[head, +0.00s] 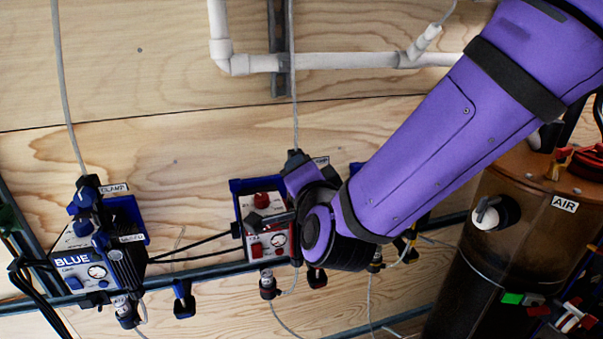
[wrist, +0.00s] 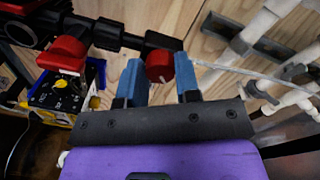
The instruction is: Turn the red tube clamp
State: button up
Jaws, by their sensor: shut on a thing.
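In the wrist view, the red tube clamp (wrist: 159,66) is a small round red knob at the end of a black fitting. My gripper (wrist: 160,78) has its two blue fingers on either side of the knob and is shut on it. A pale tube runs off to the right from the fitting. In the head view, my purple arm covers the clamp and most of the gripper. The red unit (head: 266,226), with a red knob and red switch on its front, shows just left of my wrist.
A blue-labelled unit (head: 92,255) stands to the left on the rail. A brown tank labelled AIR (head: 520,220) stands at the right. White pipes (head: 330,61) run along the wooden wall above. Thin tubes and black cables hang around the units.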

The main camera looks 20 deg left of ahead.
jog(key=m, duration=0.4)
jog(key=shift+m, duration=2)
jog(key=o, duration=0.9)
jog(key=shift+r, duration=0.1)
jog(key=shift+s+d, duration=0.1)
jog(key=v, duration=1)
jog(key=shift+s+d, duration=0.2)
jog(key=shift+d, duration=0.05)
jog(key=shift+w+r, duration=0.1)
